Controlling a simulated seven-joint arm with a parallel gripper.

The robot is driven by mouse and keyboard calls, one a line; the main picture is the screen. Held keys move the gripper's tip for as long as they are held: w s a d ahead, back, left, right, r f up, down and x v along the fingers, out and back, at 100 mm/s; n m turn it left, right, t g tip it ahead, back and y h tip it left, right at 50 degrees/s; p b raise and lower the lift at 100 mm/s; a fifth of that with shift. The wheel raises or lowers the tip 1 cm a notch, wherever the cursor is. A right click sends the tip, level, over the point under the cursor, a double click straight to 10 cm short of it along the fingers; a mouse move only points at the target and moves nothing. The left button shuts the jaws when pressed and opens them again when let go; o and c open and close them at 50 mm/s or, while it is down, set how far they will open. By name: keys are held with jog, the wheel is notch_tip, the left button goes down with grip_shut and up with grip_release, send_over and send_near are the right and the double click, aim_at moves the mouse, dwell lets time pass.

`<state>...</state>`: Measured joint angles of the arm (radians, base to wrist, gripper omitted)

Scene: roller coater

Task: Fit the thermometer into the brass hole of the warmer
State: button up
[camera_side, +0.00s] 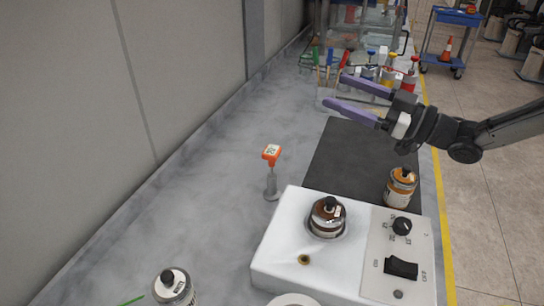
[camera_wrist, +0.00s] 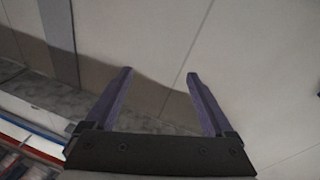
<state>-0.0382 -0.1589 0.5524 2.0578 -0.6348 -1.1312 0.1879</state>
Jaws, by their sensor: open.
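The thermometer (camera_side: 271,155) has an orange head and stands upright in a small grey holder (camera_side: 272,188) on the counter, behind the warmer's left corner. The warmer (camera_side: 278,245) is a white box with a knob and a black switch on its right panel. Its brass hole (camera_side: 304,259) is on the top face near the front left and looks empty. My gripper (camera_side: 333,89) has purple fingers spread open with nothing between them. It is in the air beyond the warmer, above and to the right of the thermometer. In the wrist view my gripper (camera_wrist: 160,85) faces the wall.
A brown bottle (camera_side: 327,217) sits in the warmer's round well. Another bottle (camera_side: 400,188) stands on the black mat (camera_side: 345,155). A grey bottle (camera_side: 174,288) is at the front left. Several bottles and a cup of tools (camera_side: 326,92) stand behind.

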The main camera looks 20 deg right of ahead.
jog(key=a+f+g+y, duration=0.2)
jog(key=a+f, duration=0.1)
jog(key=f, duration=0.6)
jog(key=g, duration=0.1)
send_near(264, 151)
jog(key=shift+w+d+f+x, duration=0.1)
jog(key=shift+f+x, duration=0.05)
jog(key=shift+x, duration=1.8)
jog(key=shift+w+d+f+x, duration=0.1)
jog(key=shift+w+d+x, duration=0.05)
jog(key=shift+x, duration=1.8)
jog(key=shift+w+d+f+x, duration=0.1)
jog(key=shift+f+x, duration=0.05)
jog(key=shift+x, duration=1.8)
grip_shut()
